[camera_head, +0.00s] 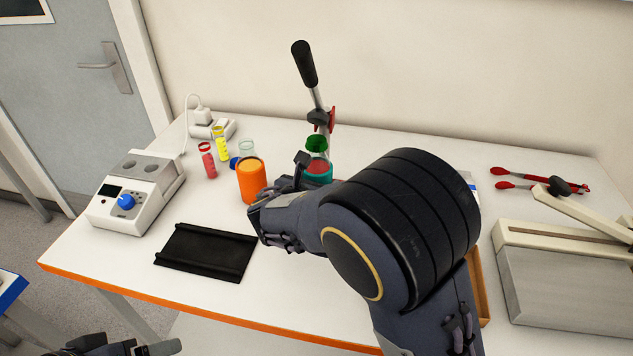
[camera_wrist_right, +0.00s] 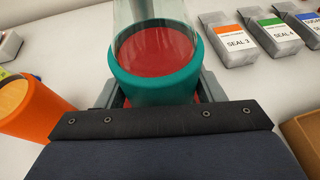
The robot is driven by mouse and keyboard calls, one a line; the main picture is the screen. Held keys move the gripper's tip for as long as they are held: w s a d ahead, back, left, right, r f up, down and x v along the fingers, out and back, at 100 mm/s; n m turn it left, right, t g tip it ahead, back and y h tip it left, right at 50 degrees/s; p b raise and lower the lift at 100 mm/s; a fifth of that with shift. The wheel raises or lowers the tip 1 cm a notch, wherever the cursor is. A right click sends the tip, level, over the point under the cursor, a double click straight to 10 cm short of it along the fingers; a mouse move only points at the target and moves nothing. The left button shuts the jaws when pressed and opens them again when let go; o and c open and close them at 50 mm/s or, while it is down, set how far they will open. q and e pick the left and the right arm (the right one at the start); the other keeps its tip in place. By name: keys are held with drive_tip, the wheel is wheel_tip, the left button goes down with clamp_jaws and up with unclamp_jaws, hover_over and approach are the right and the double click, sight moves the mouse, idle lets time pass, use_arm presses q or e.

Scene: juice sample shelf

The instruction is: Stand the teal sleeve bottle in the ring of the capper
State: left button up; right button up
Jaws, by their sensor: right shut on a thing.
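The teal sleeve bottle (camera_wrist_right: 152,80) has a clear glass upper part and red showing inside. My right gripper (camera_wrist_right: 155,98) is shut on it, with a finger on each side of the sleeve. In the head view the teal bottle (camera_head: 319,174) is partly behind my right arm, in front of the capper (camera_head: 318,115). The capper has a long black lever and red parts. Its ring is hidden, and I cannot tell whether the bottle touches it. Red shows beneath the sleeve in the wrist view. Part of my left gripper (camera_head: 158,348) shows at the bottom left edge.
An orange sleeve bottle (camera_head: 251,182) stands left of my right gripper, near a red tube (camera_head: 207,161) and yellow tube (camera_head: 220,144). A black tray (camera_head: 206,252) lies in front. Seal packets (camera_wrist_right: 232,38) lie right of the bottle. A white device (camera_head: 136,190) stands at left.

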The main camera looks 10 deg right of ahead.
drive_tip(key=shift+f+b, duration=0.8)
drive_tip(key=shift+f, duration=0.25)
idle(0.8)
drive_tip(key=o, duration=1.2)
drive_tip(key=shift+o, duration=0.2)
